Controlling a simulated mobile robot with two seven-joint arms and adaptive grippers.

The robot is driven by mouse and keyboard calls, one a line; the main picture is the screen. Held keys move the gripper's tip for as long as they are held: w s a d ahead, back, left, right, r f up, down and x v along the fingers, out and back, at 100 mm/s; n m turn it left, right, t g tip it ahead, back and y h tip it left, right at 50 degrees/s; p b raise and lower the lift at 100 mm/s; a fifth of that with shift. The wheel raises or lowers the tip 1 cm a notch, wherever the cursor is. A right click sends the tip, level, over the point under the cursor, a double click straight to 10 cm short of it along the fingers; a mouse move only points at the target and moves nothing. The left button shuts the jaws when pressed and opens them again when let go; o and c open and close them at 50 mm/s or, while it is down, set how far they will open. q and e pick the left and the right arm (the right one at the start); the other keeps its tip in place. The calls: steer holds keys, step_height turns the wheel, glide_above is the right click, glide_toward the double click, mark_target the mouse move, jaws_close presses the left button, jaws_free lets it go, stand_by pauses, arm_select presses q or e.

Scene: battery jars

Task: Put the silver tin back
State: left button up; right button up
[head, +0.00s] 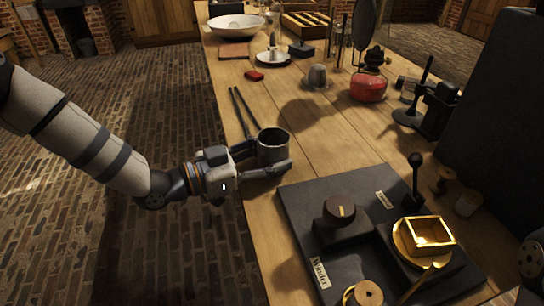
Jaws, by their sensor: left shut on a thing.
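My left gripper (277,160) reaches in from the left over the near left part of the table. It is shut on an open-topped grey metal cylinder, the silver tin (272,144), which is upright between the fingers. The fingers hide part of its lower side. I cannot tell whether its base touches the wood. My right gripper is not in view.
A black board labelled "Winder" (319,273) with a knob and brass parts lies right of the tin. Two dark rods (240,110) lie just behind it. A small grey cup (318,76) and a red lamp (369,86) stand farther back. Bare wood (335,135) lies between.

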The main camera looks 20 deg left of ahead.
arm_select(q)
steer(key=shift+f, duration=0.1)
steer(key=o, duration=1.2)
steer(key=p+v, duration=0.2)
steer(key=v, duration=1)
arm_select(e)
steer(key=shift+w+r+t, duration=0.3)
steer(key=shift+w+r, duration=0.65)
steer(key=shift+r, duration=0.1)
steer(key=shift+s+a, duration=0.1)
